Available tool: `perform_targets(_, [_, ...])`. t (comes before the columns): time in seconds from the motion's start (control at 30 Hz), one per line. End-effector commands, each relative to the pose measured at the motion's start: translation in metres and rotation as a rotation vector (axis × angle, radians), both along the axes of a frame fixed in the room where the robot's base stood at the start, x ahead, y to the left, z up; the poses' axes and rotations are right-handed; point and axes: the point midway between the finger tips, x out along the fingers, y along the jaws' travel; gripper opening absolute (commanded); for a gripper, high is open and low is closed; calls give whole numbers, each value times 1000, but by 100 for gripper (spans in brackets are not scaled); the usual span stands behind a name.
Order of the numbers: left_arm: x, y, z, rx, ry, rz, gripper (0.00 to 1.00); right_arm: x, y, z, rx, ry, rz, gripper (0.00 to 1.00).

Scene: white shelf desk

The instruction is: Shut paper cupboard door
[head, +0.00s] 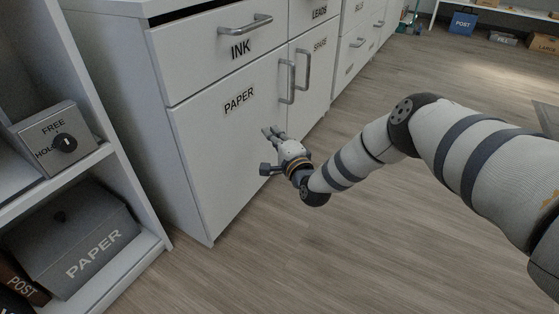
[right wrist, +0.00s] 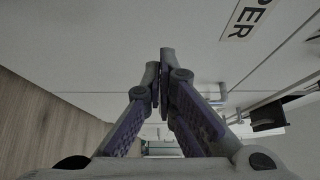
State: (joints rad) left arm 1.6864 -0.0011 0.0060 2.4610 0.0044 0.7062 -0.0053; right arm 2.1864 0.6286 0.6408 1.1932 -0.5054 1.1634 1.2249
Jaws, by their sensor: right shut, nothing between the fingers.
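The paper cupboard door (head: 215,150) is the white panel marked PAPER below the INK drawer. It looks flush with the cabinet front, with no clear gap along its edges. Its upright grey bar handle (head: 287,82) is at its right edge. My right gripper (head: 272,131) is at the door's lower right part, below the handle. Its fingers are shut and empty, pointing at the door; I cannot tell if they touch it. In the right wrist view the shut fingertips (right wrist: 160,65) show against the white door face (right wrist: 110,50), with part of its label at the top. My left gripper is not in view.
The SPARE door (head: 317,85) adjoins on the right, with its own bar handle. An open shelf at the left holds a grey PAPER box (head: 75,240) and a FREE/HOLD box (head: 55,138). The wooden floor (head: 300,260) in front is clear.

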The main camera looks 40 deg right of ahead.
Motion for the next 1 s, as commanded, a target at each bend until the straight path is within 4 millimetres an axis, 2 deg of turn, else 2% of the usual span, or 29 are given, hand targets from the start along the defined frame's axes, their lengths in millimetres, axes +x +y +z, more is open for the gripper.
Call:
perform_targets(0.5, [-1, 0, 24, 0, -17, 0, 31, -49, -18, 3, 0, -2, -1, 0])
perform_targets(1.0, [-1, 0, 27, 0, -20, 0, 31, -52, -20, 5, 0, -4, 0, 0])
